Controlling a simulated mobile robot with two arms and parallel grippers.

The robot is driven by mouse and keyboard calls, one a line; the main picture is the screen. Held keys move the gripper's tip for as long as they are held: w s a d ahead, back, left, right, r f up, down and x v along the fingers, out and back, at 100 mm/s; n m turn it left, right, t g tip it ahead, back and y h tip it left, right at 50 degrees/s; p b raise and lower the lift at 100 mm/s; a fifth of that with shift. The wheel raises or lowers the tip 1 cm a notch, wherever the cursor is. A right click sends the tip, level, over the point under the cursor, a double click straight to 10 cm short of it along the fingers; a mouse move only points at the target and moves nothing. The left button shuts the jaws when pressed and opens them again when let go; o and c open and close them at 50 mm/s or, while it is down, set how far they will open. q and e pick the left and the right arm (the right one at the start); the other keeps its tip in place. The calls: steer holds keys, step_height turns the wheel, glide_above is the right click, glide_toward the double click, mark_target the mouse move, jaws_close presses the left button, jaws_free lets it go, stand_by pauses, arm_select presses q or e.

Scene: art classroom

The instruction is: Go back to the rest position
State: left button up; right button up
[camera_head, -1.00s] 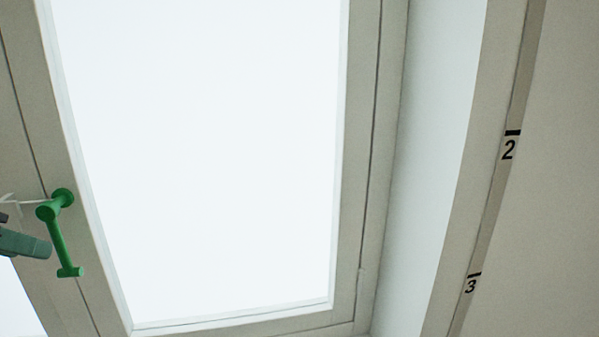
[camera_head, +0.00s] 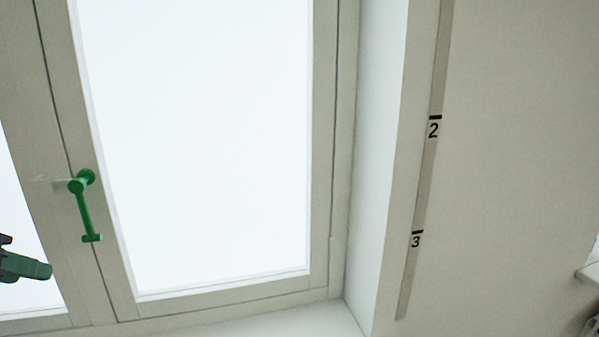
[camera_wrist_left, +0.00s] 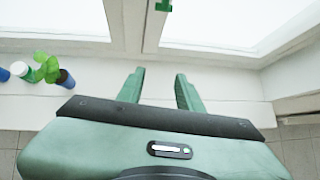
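My left gripper (camera_head: 45,270) shows at the left edge of the head view, in front of the window and apart from the green window handle (camera_head: 84,207). In the left wrist view its two green fingers (camera_wrist_left: 159,92) are spread apart with nothing between them. The handle hangs downward on the window frame (camera_head: 105,270), and a small green part of it shows at the top of the wrist view (camera_wrist_left: 163,5). My right gripper is not in any view.
A white windowsill (camera_wrist_left: 100,102) runs below the window. On its left stand a plant in a dark pot (camera_wrist_left: 65,78) and a green-and-white container (camera_wrist_left: 22,70). A strip marked 2 and 3 (camera_head: 425,170) is on the wall at right. A pale ledge (camera_head: 590,272) shows at the far right.

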arm_select(q)
steer(key=d+f+n+g+h, duration=0.1)
steer(key=d+f+n, duration=0.35)
steer(key=f, duration=0.55)
steer(key=w+d+f+n+h, duration=0.1)
steer(key=d+f+n, duration=0.35)
steer(key=f, duration=0.45)
steer(key=d+f+n+g+h, duration=0.1)
steer(key=d+f+n, duration=0.35)
steer(key=f, duration=0.55)
steer(key=s+d+f+n+g+y, duration=0.1)
steer(key=s+d+f+n+g, duration=0.15)
steer(key=s+f+n, duration=0.55)
steer(key=s+d+f+n+g+y, duration=0.1)
steer(key=s+d+f+n, duration=0.3)
steer(key=s+n, duration=0.6)
step_height(320, 180, down, 28)
steer(key=a+b, duration=0.1)
steer(key=b, duration=0.2)
steer(key=s+a+f+g+b, duration=0.2)
steer(key=s+a+f, duration=0.1)
steer(key=s+f, duration=1.4)
step_height(320, 180, down, 4)
steer(key=shift+a+f, duration=0.1)
steer(key=shift+a, duration=0.2)
steer(key=shift+s, duration=0.1)
